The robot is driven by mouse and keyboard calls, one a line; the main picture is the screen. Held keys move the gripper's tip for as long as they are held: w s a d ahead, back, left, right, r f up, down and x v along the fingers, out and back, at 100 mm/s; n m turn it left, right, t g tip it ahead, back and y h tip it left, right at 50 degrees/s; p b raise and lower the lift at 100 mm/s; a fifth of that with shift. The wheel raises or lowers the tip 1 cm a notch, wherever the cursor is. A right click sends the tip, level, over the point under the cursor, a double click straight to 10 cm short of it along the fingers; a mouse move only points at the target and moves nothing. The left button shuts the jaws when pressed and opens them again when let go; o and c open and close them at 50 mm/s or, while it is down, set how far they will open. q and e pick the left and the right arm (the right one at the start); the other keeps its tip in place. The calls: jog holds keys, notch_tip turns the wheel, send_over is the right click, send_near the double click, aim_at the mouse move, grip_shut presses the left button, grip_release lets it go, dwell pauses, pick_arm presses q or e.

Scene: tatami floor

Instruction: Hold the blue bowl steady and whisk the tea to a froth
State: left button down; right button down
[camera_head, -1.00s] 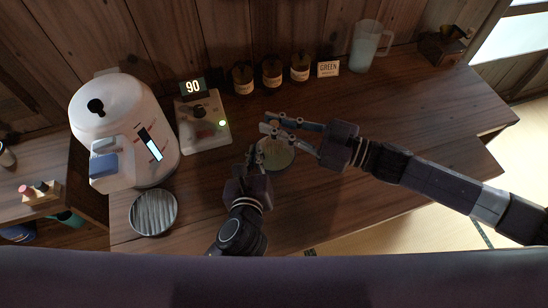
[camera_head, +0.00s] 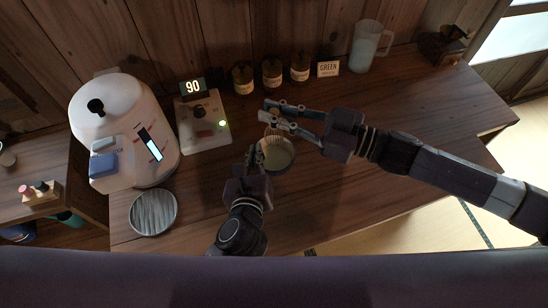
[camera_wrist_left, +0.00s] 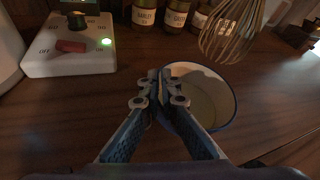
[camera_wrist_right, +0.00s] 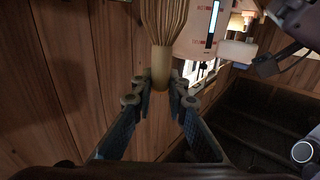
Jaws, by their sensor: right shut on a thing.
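The blue bowl (camera_head: 284,166), pale inside with a blue rim, stands on the wooden counter. In the left wrist view the bowl (camera_wrist_left: 230,112) holds a dull greenish liquid; froth cannot be made out. My left gripper (camera_head: 255,153) is at the bowl's left rim, its tips (camera_wrist_left: 160,75) nearly together with the rim between them. My right gripper (camera_head: 265,110) is shut on the handle of a bamboo whisk (camera_wrist_right: 164,22). The whisk (camera_wrist_left: 230,30) is above the bowl's far side, with its tines apart from the liquid.
A white kettle (camera_head: 118,125) and a control box (camera_head: 203,125) showing 90 stand to the left. A round grey-striped lid or dish (camera_head: 153,212) lies in front.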

pick_arm(q)
jog(key=c, duration=2.6)
grip_release()
jog(key=shift+s+f, duration=0.1)
jog(key=shift+f, duration=0.25)
jog(key=shift+c, duration=0.2)
jog(key=o, duration=0.6)
jog(key=shift+c, duration=0.2)
jog(key=shift+r, duration=0.15)
jog(key=v, duration=1.1)
jog(key=shift+s, duration=0.35)
jog(key=shift+r, duration=0.15)
